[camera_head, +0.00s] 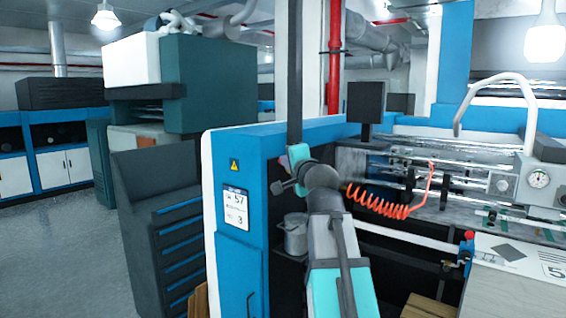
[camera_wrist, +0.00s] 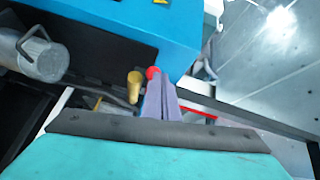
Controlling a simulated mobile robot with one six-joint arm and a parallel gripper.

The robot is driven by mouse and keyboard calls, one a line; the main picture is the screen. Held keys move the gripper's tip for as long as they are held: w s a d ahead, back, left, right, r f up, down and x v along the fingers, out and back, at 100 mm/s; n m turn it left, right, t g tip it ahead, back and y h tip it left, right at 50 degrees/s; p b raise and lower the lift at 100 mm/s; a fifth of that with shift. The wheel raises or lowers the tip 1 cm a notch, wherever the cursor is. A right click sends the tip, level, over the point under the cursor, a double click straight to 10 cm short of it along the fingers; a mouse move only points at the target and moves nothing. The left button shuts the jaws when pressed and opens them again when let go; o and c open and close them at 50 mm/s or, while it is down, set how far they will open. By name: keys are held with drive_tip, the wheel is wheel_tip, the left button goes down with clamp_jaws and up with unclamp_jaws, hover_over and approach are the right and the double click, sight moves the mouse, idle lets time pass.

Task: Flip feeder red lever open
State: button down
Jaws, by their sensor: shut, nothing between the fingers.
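A round red knob (camera_wrist: 152,72), which looks like the end of the red lever, shows in the wrist view under the edge of a blue housing. The rest of that lever is hidden. My gripper (camera_wrist: 161,84) is shut and empty, with its purple-grey fingertips right beside the knob. I cannot tell whether they touch. In the head view a red-topped knob (camera_head: 469,236) on a blue bracket stands by the feed table at the right. I cannot tell whether it is the same one.
A brass-coloured peg (camera_wrist: 134,86) stands just left of the fingers. A metal can with a wire handle (camera_wrist: 42,60) is further left; a similar can (camera_head: 295,236) sits beside the blue machine panel (camera_head: 236,220). An orange coiled hose (camera_head: 378,203) hangs across the machine.

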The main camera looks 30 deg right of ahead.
drive_tip(key=s+a+b, duration=0.3)
drive_tip(key=s+a, duration=0.3)
drive_tip(key=a, duration=0.2)
drive_tip(key=shift+a+r, duration=0.25)
drive_tip(key=shift+r, duration=0.15)
idle(0.4)
